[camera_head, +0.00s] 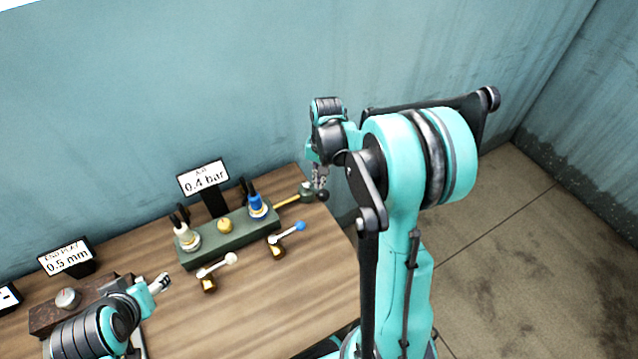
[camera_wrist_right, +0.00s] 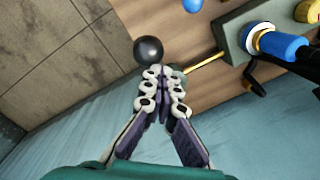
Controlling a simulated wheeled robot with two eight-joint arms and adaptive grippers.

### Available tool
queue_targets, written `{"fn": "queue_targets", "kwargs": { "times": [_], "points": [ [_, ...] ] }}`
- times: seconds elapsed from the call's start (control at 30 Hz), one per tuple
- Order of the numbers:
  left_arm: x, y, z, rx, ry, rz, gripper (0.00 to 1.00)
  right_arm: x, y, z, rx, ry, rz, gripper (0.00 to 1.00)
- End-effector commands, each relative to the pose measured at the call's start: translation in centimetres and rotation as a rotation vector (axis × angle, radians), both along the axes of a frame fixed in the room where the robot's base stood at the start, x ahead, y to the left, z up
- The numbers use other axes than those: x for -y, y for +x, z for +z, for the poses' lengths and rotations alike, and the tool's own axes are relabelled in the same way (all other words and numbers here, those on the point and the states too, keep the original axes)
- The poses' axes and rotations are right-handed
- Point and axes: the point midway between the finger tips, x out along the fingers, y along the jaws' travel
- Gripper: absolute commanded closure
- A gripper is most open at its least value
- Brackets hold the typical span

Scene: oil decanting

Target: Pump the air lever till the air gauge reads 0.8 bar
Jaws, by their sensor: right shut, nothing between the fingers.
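The air gauge (camera_head: 203,178) is a white display behind the green block and reads 0.4 bar. The air lever's black ball knob (camera_head: 322,195) is at the right end of the block, by the table's edge. It also shows in the right wrist view (camera_wrist_right: 148,50). My right gripper (camera_head: 319,184) is above the knob. In the right wrist view its fingertips (camera_wrist_right: 163,76) are together, close to the knob with nothing between them; whether they touch it I cannot tell. My left gripper (camera_head: 160,283) is at the lower left, too small to judge.
The green block (camera_head: 233,239) carries a white-capped fitting, a brass knob and a blue fitting (camera_head: 256,204). Small levers with white (camera_head: 231,258) and blue (camera_head: 299,226) knobs stand in front. A 0.5 mm display (camera_head: 66,257) is at left. The table's front right is clear.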

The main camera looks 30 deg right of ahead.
Motion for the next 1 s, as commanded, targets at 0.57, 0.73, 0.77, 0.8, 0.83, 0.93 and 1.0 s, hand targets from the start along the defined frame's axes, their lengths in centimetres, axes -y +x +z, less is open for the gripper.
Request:
{"fn": "queue_targets", "kwargs": {
  "times": [0.57,0.73,0.77,0.8,0.83,0.93,1.0],
  "points": [
    [0.00,0.00,-0.44,0.000,0.000,0.000,0.44,-0.01,-0.54,-0.55,-0.001,0.001,0.000,1.00],
    [0.00,0.01,-0.56,0.000,0.000,0.000,0.44,-0.01,-0.69,-0.69,-0.001,0.001,0.000,1.00],
    [0.00,0.00,-0.58,0.000,0.000,0.000,0.44,-0.01,-0.72,-0.71,-0.001,0.001,0.000,1.00],
    [0.00,0.01,-0.61,0.000,0.000,0.000,0.44,-0.01,-0.75,-0.74,-0.001,0.001,0.000,1.00],
    [0.00,0.00,-0.63,0.000,0.000,0.000,0.44,-0.01,-0.77,-0.77,-0.001,0.001,0.000,1.00],
    [0.00,0.00,-0.70,0.000,0.000,0.000,0.44,-0.01,-0.86,-0.85,-0.001,0.001,0.000,1.00],
    [0.00,0.00,-0.75,0.000,0.000,0.000,0.44,-0.01,-0.92,-0.91,-0.001,0.001,0.000,1.00]
  ]
}}
